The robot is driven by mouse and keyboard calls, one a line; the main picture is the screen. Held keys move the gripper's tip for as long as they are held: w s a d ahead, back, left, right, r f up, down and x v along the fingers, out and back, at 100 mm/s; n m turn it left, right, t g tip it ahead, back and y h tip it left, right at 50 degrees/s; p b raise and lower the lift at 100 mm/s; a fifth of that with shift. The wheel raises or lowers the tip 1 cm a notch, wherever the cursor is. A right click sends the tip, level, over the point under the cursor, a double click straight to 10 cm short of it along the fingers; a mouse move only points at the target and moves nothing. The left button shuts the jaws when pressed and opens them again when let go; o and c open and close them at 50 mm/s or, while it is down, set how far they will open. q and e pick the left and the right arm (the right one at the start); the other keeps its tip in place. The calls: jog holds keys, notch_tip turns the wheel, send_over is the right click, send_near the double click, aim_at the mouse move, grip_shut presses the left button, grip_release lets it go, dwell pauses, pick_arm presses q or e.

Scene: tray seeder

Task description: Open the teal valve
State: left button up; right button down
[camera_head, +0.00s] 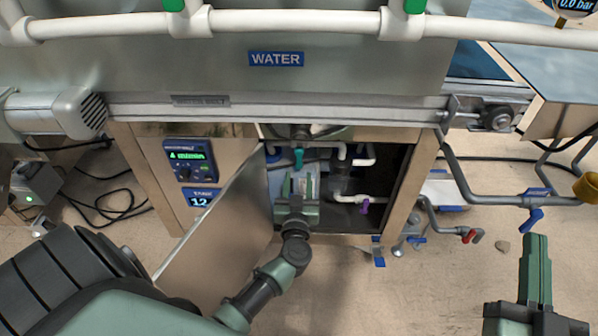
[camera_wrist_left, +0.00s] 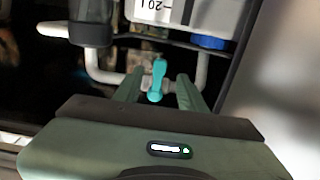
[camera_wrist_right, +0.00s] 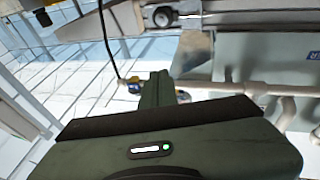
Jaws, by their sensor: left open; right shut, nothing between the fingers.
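The teal valve (camera_head: 299,158) is a small lever handle on white piping inside the open cabinet. In the left wrist view its teal handle (camera_wrist_left: 157,78) appears upright between my two fingers. My left gripper (camera_head: 298,186) is open and reaches into the cabinet, pointing at the valve. In the head view the handle shows just past the fingertips; I cannot tell whether the fingers reach around it. No contact is visible. My right gripper (camera_head: 536,240) is shut and empty, raised outside at the lower right. It also shows in the right wrist view (camera_wrist_right: 157,78).
The open cabinet door (camera_head: 222,235) stands left of my left arm. A purple valve (camera_head: 364,206) sits lower right inside the cabinet. Blue (camera_head: 533,218) and red (camera_head: 470,236) valves are on pipes outside to the right. A conveyor rail (camera_head: 280,108) runs above the opening.

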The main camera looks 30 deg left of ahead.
aim_at(299, 166)
pick_arm(q)
jog(key=b+x, duration=0.1)
jog(key=x, duration=0.3)
jog(key=shift+w+a+f, duration=0.1)
jog(key=shift+w, duration=0.15)
jog(key=shift+w+a, duration=0.15)
jog(key=shift+w, duration=0.1)
pick_arm(e)
jog(key=s+r+t+y, duration=0.1)
jog(key=s+r+t, duration=0.3)
jog(key=r, duration=0.3)
jog(key=shift+t+y, duration=0.3)
jog(key=shift+t, duration=0.2)
pick_arm(q)
grip_shut()
